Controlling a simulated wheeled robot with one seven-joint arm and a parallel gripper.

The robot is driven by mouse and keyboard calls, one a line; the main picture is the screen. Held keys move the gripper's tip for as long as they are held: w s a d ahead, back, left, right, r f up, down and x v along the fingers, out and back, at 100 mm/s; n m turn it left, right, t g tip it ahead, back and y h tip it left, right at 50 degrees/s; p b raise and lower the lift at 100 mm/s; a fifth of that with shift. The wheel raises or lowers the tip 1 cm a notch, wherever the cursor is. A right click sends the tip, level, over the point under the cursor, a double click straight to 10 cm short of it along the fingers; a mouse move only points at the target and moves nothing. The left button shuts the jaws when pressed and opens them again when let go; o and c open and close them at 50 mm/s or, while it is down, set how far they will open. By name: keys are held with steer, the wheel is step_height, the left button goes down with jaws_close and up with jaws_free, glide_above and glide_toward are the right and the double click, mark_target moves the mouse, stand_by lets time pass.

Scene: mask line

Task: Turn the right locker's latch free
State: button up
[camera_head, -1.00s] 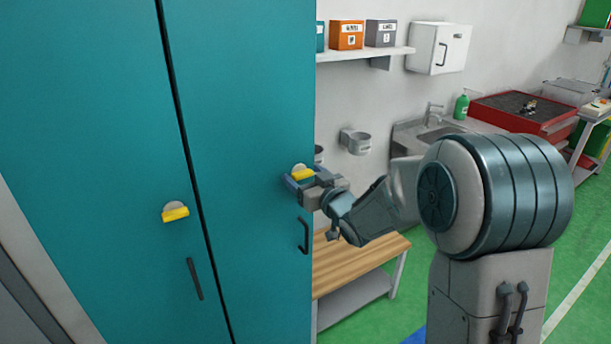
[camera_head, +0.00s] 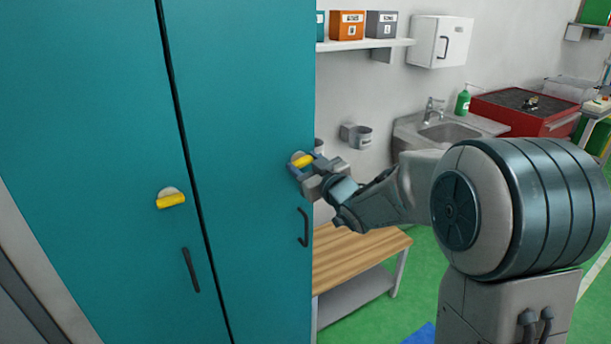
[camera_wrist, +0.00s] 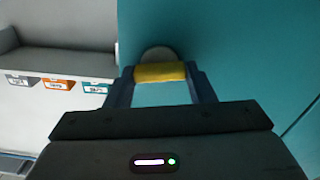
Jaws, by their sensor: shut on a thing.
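The right locker (camera_head: 245,110) is a tall teal door, and it is closed. Its yellow latch (camera_head: 302,160) on a grey round plate sits near the door's right edge. My gripper (camera_head: 303,168) is at this latch with its fingers shut on it. In the wrist view the yellow latch (camera_wrist: 160,72) lies between the two blue fingers, with the round plate behind it. The latch looks slightly tilted in the head view, its right end a little higher. The black handle (camera_head: 304,228) is just below my gripper.
The left locker (camera_head: 85,120) is closed, with its own yellow latch (camera_head: 171,200) and black handle (camera_head: 191,270). Right of the lockers are a wooden bench (camera_head: 355,262), a wall cup holder (camera_head: 357,136), a sink (camera_head: 450,132) and a shelf (camera_head: 365,45) with small boxes.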

steer(key=n+b, duration=0.3)
steer(key=b, duration=0.2)
steer(key=shift+f+n+b, duration=0.3)
steer(key=shift+f+n, duration=0.1)
steer(key=n+b, duration=0.3)
steer(key=b, duration=0.1)
steer(key=shift+s+a, duration=0.1)
steer(key=n+b, duration=0.4)
steer(key=n, duration=0.1)
steer(key=shift+r+b, duration=0.1)
steer(key=shift+b, duration=0.2)
steer(key=shift+r+n+b, duration=0.1)
steer(key=shift+n+b, duration=1.2)
steer(key=shift+n, duration=0.5)
steer(key=o, duration=1)
steer(key=shift+a, duration=0.1)
steer(key=shift+s, duration=0.1)
